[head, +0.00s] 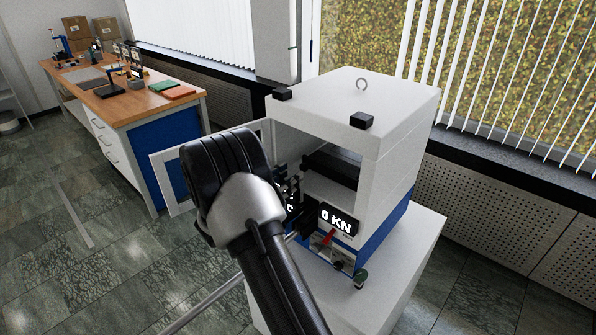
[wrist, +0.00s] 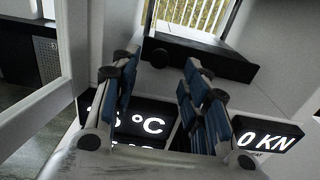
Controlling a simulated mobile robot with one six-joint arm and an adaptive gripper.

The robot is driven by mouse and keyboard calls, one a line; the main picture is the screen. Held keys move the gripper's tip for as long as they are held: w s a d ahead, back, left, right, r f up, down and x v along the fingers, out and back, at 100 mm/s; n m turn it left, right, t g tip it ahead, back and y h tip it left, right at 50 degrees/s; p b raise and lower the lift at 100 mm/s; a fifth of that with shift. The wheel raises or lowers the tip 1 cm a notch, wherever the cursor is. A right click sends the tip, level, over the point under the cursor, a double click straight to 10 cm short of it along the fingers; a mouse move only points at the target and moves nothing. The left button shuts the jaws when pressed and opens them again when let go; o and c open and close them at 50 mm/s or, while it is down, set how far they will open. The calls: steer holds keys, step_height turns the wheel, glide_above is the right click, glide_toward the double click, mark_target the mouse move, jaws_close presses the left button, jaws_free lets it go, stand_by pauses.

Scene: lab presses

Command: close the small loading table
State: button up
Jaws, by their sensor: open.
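A white press (head: 400,125) with a blue base stands on a white pedestal, its front opening uncovered. A dark flat slab (head: 333,166) lies inside the chamber; it also shows in the wrist view (wrist: 215,57), beyond my fingers. I cannot tell for sure whether this slab is the small loading table or a press plate. My gripper (head: 290,185) is at the front opening, partly hidden by my own arm in the head view. In the wrist view my gripper (wrist: 160,75) has its blue-padded fingers apart, with nothing held between them.
The press's framed door (head: 168,178) stands open at the left; its frame (wrist: 45,105) is close in the wrist view. A "0 KN" display (head: 338,219), a °C display (wrist: 140,122) and a red lever (head: 328,237) are near my gripper. A workbench (head: 150,103) stands at back left.

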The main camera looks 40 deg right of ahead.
steer(key=a, duration=0.6)
steer(key=shift+s, duration=0.3)
